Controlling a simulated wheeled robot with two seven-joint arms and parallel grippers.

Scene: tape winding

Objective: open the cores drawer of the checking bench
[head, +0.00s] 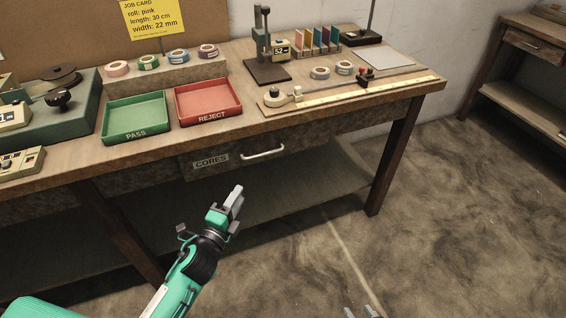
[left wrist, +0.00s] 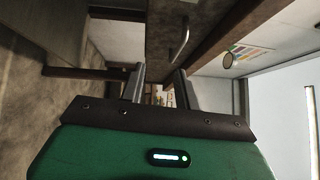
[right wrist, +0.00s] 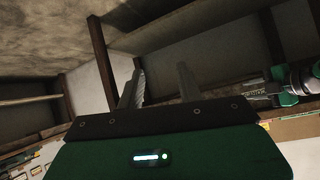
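The cores drawer (head: 235,164) is under the front edge of the checking bench, with a "CORES" label and a pale bar handle (head: 262,153). Its front looks flush with the bench, so it appears shut. In the left wrist view the handle (left wrist: 180,40) shows beyond the fingertips. My left gripper (head: 237,194) is open and empty, below and in front of the drawer, apart from the handle. My right gripper (head: 360,312) just enters the head view at the bottom edge; its fingers (right wrist: 158,80) are apart and empty in the right wrist view.
On the bench top (head: 250,120) stand a green PASS tray (head: 135,117), a red REJECT tray (head: 208,100), tape rolls (head: 149,62) and a measuring rule (head: 370,92). A bench leg (head: 392,165) stands right of the drawer. The floor in front is clear.

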